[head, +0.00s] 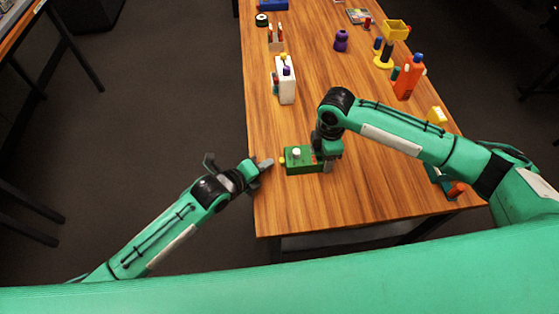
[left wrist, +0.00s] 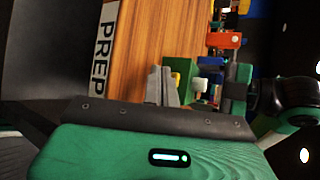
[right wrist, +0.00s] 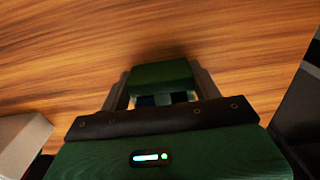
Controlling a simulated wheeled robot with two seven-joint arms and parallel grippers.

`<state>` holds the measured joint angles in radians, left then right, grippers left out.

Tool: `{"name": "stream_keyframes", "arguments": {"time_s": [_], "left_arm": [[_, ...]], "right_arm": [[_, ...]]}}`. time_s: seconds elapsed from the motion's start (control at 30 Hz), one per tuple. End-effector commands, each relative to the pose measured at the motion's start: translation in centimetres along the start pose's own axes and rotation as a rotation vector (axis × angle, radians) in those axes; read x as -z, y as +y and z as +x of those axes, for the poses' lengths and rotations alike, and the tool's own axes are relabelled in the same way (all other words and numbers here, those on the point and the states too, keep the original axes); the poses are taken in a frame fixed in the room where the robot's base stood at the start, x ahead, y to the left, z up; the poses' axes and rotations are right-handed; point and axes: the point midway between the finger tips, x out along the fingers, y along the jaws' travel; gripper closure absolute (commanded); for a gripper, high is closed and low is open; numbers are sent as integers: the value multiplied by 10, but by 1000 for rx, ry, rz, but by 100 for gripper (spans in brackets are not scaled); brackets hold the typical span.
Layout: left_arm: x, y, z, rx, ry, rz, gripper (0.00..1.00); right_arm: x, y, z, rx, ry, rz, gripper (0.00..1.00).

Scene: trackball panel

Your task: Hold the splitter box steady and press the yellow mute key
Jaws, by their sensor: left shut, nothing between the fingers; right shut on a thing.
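The green splitter box (head: 303,167) lies on the wooden table near its left edge, with a white knob (head: 296,152) on top. The yellow mute key (head: 282,160) is on its left end; it also shows in the left wrist view (left wrist: 177,78). My right gripper (head: 327,162) is shut on the box's right end. In the right wrist view the green box (right wrist: 162,73) sits between the fingers. My left gripper (head: 268,163) is shut and empty, its tips just left of the yellow key. Whether they touch it I cannot tell.
A white bottle-like box (head: 287,85) stands behind the splitter box. An orange bottle (head: 408,78), a yellow stand (head: 385,55) and a purple piece (head: 341,41) are further back. The table (head: 300,212) is bare in front. A "PREP" label (left wrist: 104,50) marks the table edge.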

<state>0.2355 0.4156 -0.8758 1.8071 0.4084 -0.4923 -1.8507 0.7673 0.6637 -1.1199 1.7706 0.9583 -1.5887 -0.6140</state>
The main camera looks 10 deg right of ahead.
Motion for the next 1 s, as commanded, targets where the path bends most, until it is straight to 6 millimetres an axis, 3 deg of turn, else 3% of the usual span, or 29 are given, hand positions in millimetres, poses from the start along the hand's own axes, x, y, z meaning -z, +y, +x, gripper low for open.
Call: {"name": "stream_keyframes", "arguments": {"time_s": [1.0], "left_arm": [[4, -4, 5, 0, 1, 1, 100]], "right_arm": [[0, 0, 0, -1, 0, 0, 62]]}}
